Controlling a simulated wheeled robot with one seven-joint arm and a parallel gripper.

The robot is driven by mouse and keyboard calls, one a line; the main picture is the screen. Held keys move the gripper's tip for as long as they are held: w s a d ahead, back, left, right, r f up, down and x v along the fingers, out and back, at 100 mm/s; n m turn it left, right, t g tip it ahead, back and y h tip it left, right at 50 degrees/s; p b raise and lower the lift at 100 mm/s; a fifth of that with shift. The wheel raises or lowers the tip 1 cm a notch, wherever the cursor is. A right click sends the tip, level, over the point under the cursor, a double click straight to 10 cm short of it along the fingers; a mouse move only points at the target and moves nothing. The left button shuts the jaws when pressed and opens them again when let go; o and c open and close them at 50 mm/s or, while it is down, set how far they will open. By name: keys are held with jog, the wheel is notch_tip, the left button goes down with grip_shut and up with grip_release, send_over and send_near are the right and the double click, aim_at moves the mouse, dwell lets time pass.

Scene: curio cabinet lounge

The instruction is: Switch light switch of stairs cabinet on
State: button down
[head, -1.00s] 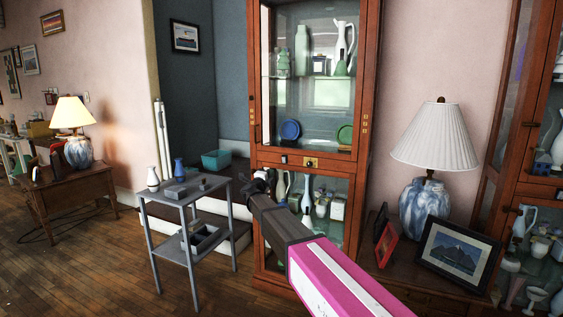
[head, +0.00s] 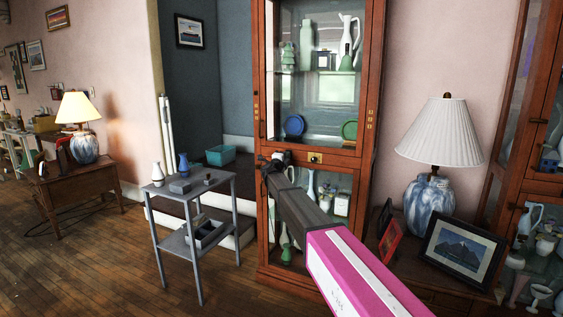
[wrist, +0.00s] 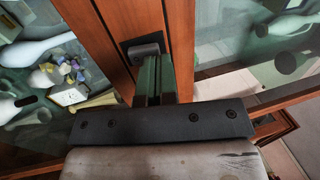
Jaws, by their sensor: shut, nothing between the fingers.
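The stairs cabinet (head: 262,215) is a tall wooden cabinet with glass doors in the middle of the head view. My gripper (head: 274,161) is at the left part of its middle rail, shut and empty. In the wrist view, a small grey block on a dark plate, which looks like the light switch (wrist: 143,48), sits on the wooden frame. My shut fingertips (wrist: 158,62) are right at the switch; I cannot tell whether they press on it. In the head view, my gripper hides the switch, and its on or off position is not clear.
A brass lock (head: 315,158) is on the rail right of my gripper. A grey two-tier side table (head: 222,189) with small vases stands to the left. A white-shaded lamp (head: 440,132) and framed pictures (head: 461,253) are to the right. Floor (head: 110,270) is open at front left.

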jog(key=shift+w+d+r, duration=0.1)
jog(key=shift+w+d, duration=0.05)
jog(key=shift+w, duration=0.35)
